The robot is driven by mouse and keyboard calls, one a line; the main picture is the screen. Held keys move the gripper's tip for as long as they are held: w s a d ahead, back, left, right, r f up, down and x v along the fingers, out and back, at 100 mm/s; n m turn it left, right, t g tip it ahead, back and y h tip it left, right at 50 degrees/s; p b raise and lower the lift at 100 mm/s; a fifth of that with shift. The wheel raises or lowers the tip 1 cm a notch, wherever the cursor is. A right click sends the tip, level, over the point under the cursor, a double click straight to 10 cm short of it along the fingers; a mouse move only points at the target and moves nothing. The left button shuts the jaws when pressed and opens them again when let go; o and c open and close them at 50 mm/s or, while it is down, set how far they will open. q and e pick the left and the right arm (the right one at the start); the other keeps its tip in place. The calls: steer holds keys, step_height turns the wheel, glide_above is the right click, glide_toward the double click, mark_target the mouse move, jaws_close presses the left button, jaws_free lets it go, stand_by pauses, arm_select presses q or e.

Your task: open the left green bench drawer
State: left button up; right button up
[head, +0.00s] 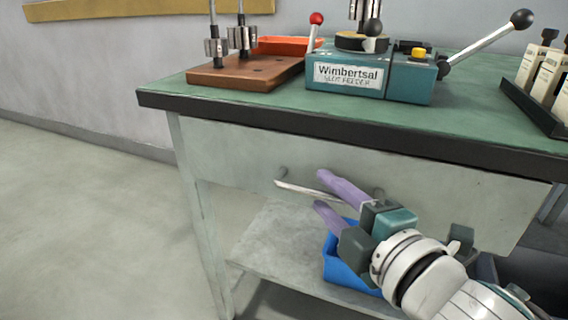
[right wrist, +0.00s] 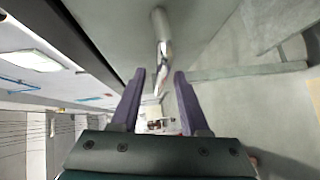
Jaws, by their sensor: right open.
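The green-topped bench (head: 230,108) has a pale grey-green drawer front (head: 235,155) below its dark edge, with no gap showing. A metal bar handle (head: 300,189) is mounted across the drawer front. My right gripper (head: 320,190) has purple fingers and is open. Its fingers reach toward the handle, one above and one below the bar in the head view. In the right wrist view the handle (right wrist: 163,45) runs between the spread fingertips of the right gripper (right wrist: 159,73), with space on both sides. My gripper hides the handle's right part. My left gripper is not in view.
On the bench top stand a wooden block with metal posts (head: 245,72), an orange tray (head: 287,45), a teal lever machine (head: 400,80) and a dark rack (head: 530,105). A blue bin (head: 345,272) sits on the lower shelf (head: 265,250). The floor at left is clear.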

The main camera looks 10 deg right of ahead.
steer(key=shift+w+a, duration=0.1)
steer(key=shift+w, duration=0.25)
jaws_close()
stand_by(1.2)
